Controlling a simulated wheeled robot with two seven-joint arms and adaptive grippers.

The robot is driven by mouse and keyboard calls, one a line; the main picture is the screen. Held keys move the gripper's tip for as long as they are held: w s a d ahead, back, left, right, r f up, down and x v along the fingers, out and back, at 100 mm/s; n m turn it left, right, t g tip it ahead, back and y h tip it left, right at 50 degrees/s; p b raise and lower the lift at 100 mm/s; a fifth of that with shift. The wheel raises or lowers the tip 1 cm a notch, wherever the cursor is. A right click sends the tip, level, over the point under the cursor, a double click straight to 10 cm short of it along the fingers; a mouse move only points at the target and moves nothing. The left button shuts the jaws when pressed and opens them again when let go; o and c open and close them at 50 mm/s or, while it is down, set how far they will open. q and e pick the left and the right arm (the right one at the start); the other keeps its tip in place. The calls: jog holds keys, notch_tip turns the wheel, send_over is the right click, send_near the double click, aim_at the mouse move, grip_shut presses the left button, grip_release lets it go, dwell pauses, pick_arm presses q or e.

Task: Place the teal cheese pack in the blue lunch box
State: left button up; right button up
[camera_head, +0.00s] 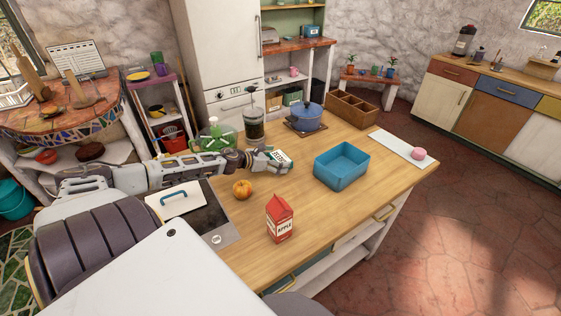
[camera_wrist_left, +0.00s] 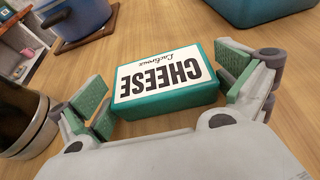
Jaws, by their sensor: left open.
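The teal cheese pack (camera_wrist_left: 166,80) has a white label reading CHEESE and lies on the wooden counter, between the spread fingers of my left gripper (camera_wrist_left: 168,98) in the left wrist view. Gaps show between the pack and the finger pads. In the head view the pack (camera_head: 281,156) is partly hidden by my left gripper (camera_head: 278,163). The blue lunch box (camera_head: 341,166) stands on the counter to the right of the gripper. It looks empty inside. Its edge also shows at the top right of the left wrist view (camera_wrist_left: 262,10). My right gripper is not in view.
A blue pot (camera_head: 308,117) stands behind the gripper, and a dark glass press (camera_head: 253,125) stands behind it to the left. An orange fruit (camera_head: 242,190) and a red apple carton (camera_head: 280,220) stand in front. A wooden divided crate (camera_head: 352,108) is at the back.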

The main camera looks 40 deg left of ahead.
aim_at(278, 158)
pick_arm(q)
jog(key=c, duration=1)
jog(key=shift+o, duration=0.2)
jog(key=shift+r, duration=0.15)
jog(key=shift+r+p, duration=0.95)
jog(key=shift+r, duration=2.55)
jog(key=shift+r+p, duration=0.65)
jog(key=shift+r, duration=0.75)
